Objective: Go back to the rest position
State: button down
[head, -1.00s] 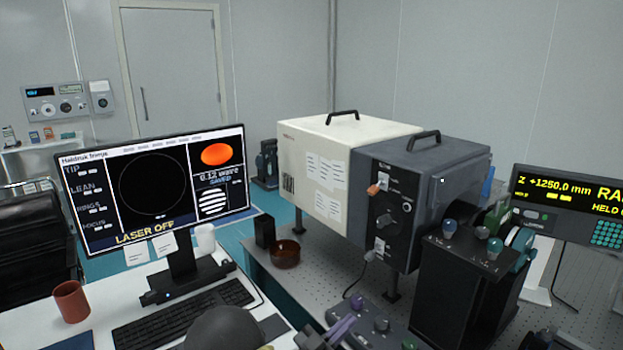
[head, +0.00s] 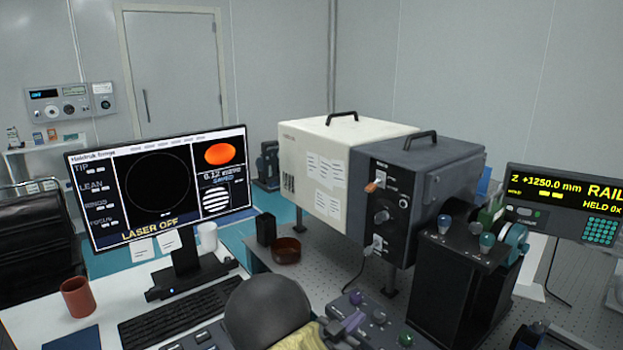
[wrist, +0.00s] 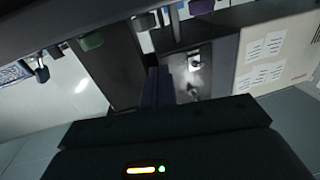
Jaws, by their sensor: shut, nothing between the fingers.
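My gripper (wrist: 158,82) shows in the wrist view as dark fingers together, with nothing between them. Its dark body fills the bottom of that view, with a lit yellow bar and a green light. The fingers point toward the dark front of the boxy instrument, with the cream housing (wrist: 272,55) to the right. The distance to them is hard to judge.
The monitor (head: 165,185) reads "LASER OFF" above a keyboard (head: 180,312) and a brown cup (head: 77,297). The cream and grey instrument (head: 340,180) stands on the perforated table. A knobbed control box (head: 372,318), a black post unit (head: 455,275) and a rail display (head: 565,205) are close by.

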jog(key=y, duration=0.2)
jog(key=w+d+f+n+g+y, duration=0.1)
jog(key=y, duration=0.1)
jog(key=shift+w+d+f+y, duration=0.1)
jog(key=shift+w+d+y, duration=0.1)
jog(key=shift+y, duration=0.2)
jog(key=shift+s+f+n+g+y, duration=0.15)
jog(key=shift+n+g+y, duration=0.25)
jog(key=shift+y, duration=0.5)
jog(key=s+d+r+n+g+y, duration=0.1)
jog(key=s+d+n+g+y, duration=0.2)
jog(key=s, duration=0.8)
jog(key=s+d+r+n+g+y, duration=0.15)
jog(key=s+n+g+y, duration=0.35)
jog(key=s, duration=0.7)
notch_tip(320, 180, up, 14)
jog(key=h+p, duration=0.2)
jog(key=p, duration=1.2)
jog(key=shift+w+a+m+g, duration=0.3)
jog(key=shift+w+a+m, duration=0.05)
jog(key=shift+m, duration=0.05)
jog(key=shift+r, duration=0.1)
